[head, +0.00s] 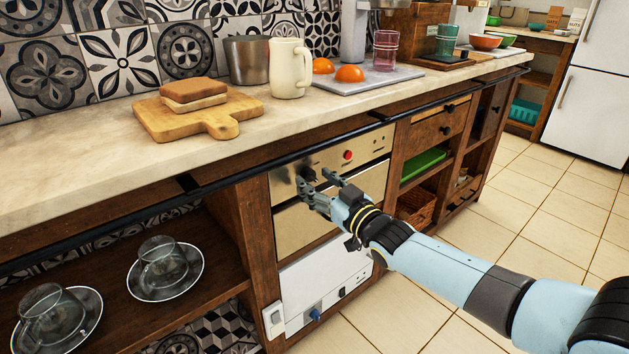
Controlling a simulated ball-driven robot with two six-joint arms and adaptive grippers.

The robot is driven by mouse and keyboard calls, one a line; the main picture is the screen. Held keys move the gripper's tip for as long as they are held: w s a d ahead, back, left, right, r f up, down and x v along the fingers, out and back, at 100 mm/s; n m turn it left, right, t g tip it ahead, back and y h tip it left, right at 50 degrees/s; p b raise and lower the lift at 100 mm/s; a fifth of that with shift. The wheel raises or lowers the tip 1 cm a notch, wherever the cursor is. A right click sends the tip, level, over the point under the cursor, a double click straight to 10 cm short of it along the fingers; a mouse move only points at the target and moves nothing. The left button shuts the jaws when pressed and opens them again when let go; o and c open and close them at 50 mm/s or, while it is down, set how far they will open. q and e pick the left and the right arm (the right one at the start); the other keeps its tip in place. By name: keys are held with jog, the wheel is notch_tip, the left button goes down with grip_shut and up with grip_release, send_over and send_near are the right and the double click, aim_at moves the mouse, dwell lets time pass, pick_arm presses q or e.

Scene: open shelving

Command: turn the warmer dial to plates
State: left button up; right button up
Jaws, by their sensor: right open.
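A built-in unit with a brass-coloured front (318,222) sits under the counter in the middle of the view. Its top panel carries a dark round dial (307,173) at the left and a red button or light (348,155). The dial's markings are too small to read. My right gripper (313,184) is open in front of this panel. Its fingertips are close to the dial; I cannot tell if they touch it. Below, a white panel (322,282) has a blue knob (315,314) and small dark controls. My left gripper is not in view.
A dark rail (237,179) runs along the counter edge above the panel. The counter holds a cutting board (160,121) with a sandwich, a cream mug (290,68) and a tray with orange halves. Glass cups on saucers stand on the lower left shelf. The tiled floor (510,190) is clear.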

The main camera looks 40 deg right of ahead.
jog(key=s, duration=1.1)
jog(key=shift+d+f, duration=0.15)
jog(key=shift+f, duration=0.1)
jog(key=shift+w, duration=0.1)
jog(key=s+a+f+m+g+h+p, duration=0.1)
jog(key=s+f+g, duration=0.4)
jog(key=s+f, duration=0.75)
jog(key=s+a+f+m+g+p, duration=0.15)
jog(key=s+f+g, duration=0.35)
jog(key=s+f, duration=0.75)
jog(key=s+a+f+g, duration=0.1)
jog(key=s+f+g, duration=0.1)
jog(key=s+f, duration=0.2)
jog(key=s+a+f+n+g, duration=0.1)
jog(key=s+f+g, duration=0.2)
jog(key=s, duration=0.7)
jog(key=s+f+g, duration=0.3)
jog(key=s+f, duration=0.2)
jog(key=s, duration=0.2)
jog(key=shift+s+a+f+b, duration=0.3)
jog(key=shift+a+f+b, duration=0.1)
